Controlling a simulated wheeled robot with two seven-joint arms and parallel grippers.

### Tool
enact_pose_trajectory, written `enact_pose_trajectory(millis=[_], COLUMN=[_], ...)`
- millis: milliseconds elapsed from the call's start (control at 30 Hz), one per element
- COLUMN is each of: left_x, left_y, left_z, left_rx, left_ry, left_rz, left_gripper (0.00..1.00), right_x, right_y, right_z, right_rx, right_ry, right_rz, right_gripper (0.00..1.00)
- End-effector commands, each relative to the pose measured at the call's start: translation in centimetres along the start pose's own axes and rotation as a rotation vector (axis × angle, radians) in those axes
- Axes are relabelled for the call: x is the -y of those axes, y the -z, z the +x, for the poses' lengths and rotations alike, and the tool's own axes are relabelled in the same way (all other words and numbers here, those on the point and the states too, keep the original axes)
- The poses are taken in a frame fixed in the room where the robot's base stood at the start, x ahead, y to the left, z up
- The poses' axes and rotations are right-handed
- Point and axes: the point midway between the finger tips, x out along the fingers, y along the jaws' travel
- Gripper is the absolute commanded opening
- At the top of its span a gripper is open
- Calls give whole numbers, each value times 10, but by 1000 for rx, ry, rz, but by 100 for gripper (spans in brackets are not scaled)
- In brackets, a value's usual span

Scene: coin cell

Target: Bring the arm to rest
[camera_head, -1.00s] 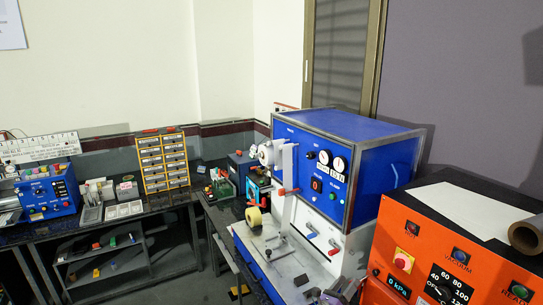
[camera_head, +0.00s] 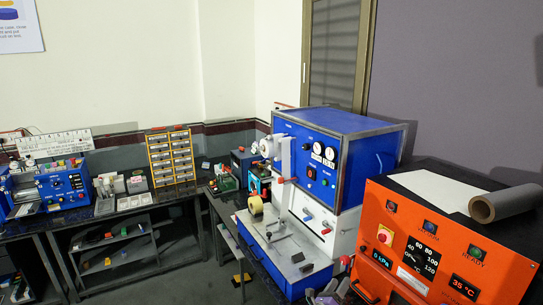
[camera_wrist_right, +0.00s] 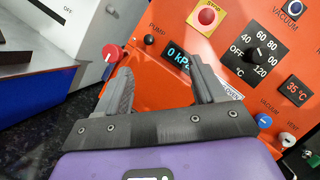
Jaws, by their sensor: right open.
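My right gripper shows in the right wrist view (camera_wrist_right: 165,82). Its two grey fingers stand apart with nothing between them, in front of the orange machine (camera_wrist_right: 150,60) with its pressure readout, knob and red stop button. In the head view only a small part of the right gripper (camera_head: 332,294) shows at the bottom edge, between the blue-and-white machine and the orange machine (camera_head: 440,250). Most of the right arm is out of the picture. My left gripper is not in view.
The blue-and-white machine (camera_head: 335,170) stands left of the orange one. A yellow tape roll (camera_head: 256,206) is on its base. A grey roll and white sheet (camera_head: 430,188) lie on the orange machine. Benches with a drawer rack (camera_head: 171,157) line the back left.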

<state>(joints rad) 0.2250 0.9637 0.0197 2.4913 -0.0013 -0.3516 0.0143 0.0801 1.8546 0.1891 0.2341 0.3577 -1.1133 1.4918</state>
Motion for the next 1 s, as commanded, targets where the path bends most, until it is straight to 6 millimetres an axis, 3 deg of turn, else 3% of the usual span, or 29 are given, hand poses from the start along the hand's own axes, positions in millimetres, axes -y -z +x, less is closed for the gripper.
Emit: enact_pose_trajectory(millis=[267, 467, 600, 733, 867, 1000], left_x=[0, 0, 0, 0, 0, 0], left_y=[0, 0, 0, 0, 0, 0], left_z=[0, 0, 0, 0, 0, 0], left_rx=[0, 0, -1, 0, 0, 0], left_ry=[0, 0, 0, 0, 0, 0], left_rz=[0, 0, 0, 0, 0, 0], left_gripper=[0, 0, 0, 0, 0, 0], right_x=[-51, -93, -110, -114, -105, -79], right_y=[-1, 9, 26, 45, 70, 97], right_z=[-18, -61, -104, -152, -207, -271], right_rx=[64, 180, 293, 422, 570, 757], right_ry=[-236, -499, -688, -860, -1029, -1205], right_rz=[-252, -541, -747, -926, -1087, -1234], right_gripper=[69, 69, 69, 69, 69, 69])
